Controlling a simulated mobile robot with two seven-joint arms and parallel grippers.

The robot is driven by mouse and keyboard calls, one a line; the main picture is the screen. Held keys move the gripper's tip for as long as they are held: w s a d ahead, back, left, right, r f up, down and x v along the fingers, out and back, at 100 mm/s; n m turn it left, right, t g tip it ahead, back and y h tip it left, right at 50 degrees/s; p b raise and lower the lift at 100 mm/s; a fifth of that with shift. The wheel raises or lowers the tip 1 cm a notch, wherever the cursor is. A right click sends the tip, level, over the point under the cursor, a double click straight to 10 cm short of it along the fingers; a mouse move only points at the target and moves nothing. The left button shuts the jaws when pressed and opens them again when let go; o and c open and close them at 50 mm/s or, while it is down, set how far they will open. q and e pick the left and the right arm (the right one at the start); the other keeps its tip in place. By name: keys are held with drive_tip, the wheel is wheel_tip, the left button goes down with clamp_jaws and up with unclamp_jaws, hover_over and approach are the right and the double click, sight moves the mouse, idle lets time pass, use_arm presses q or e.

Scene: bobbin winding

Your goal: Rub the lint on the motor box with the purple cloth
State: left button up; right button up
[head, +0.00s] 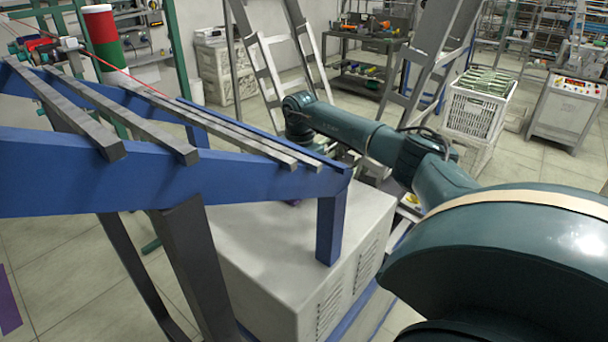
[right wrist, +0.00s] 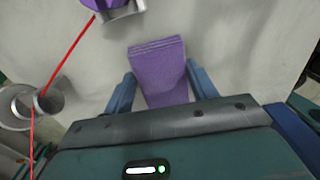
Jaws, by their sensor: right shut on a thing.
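The motor box (head: 270,255) is a pale grey box with vent slots, below the blue frame in the head view. Its pale top seems to fill the right wrist view (right wrist: 235,45), with faint grey smudges; I cannot tell clearly which are lint. The folded purple cloth (right wrist: 158,58) is between the fingers of my right gripper (right wrist: 161,85), which is shut on it. The cloth lies over the pale surface; I cannot tell whether it touches. In the head view my right arm reaches behind the blue frame, which hides the fingertips. My left gripper is out of sight.
The blue frame (head: 100,180) with grey bars crosses above the box. A red thread (right wrist: 68,58) runs past a metal guide (right wrist: 42,104) to a purple and metal part (right wrist: 115,8) near the cloth. A white crate (head: 478,108) stands at the back right.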

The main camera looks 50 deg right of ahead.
sight(279, 207)
drive_tip(key=shift+s+a+f, duration=0.1)
drive_tip(key=shift+s+a, duration=0.05)
drive_tip(key=shift+a, duration=1.2)
drive_tip(key=shift+s+a+f, duration=0.15)
drive_tip(key=shift+a, duration=1.15)
drive_tip(key=shift+s+a+f, duration=0.1)
drive_tip(key=shift+s+a, duration=0.05)
drive_tip(key=shift+a, duration=1.2)
drive_tip(key=shift+w+r, duration=0.1)
drive_tip(key=shift+r, duration=3)
wheel_tip(279, 207, up, 3)
drive_tip(key=shift+f, duration=0.1)
